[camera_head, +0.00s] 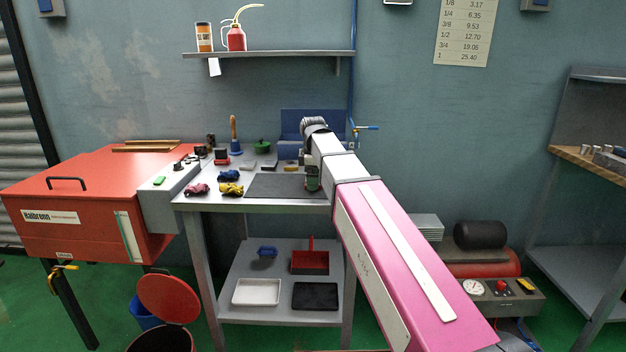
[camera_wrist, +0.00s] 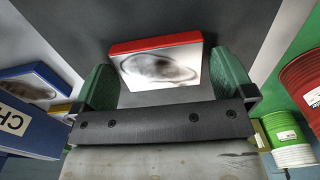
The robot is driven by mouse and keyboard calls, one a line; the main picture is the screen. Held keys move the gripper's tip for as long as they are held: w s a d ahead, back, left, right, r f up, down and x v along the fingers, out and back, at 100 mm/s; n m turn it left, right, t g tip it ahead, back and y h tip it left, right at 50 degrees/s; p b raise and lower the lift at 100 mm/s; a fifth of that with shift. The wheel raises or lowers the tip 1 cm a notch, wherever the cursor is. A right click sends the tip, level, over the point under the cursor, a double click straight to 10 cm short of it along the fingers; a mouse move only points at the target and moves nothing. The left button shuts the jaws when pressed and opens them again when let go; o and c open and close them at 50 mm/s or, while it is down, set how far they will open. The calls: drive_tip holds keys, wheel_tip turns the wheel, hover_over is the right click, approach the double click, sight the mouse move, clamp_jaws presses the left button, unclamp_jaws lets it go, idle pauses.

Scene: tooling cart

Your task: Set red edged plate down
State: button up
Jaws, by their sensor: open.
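The red edged plate (camera_wrist: 158,65) shows in the wrist view with a bright, mirror-like face and a red rim along its far side. It lies over a dark grey surface, between and slightly beyond the two green fingers of my gripper (camera_wrist: 168,80). The fingers are spread wide, with a gap visible on each side of the plate. In the head view my gripper (camera_head: 313,180) is low at the right end of the dark mat (camera_head: 272,187) on the cart top. I cannot make out the plate there; my arm covers that area.
A blue edged plate (camera_wrist: 36,78) and a blue lettered box (camera_wrist: 28,130) are at left in the wrist view. A red can (camera_wrist: 303,85) and a green tin (camera_wrist: 288,142) are at right. Rags (camera_head: 230,189) and small tools lie left of the mat, whose middle is clear.

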wheel_tip(320, 180, up, 12)
idle(0.6)
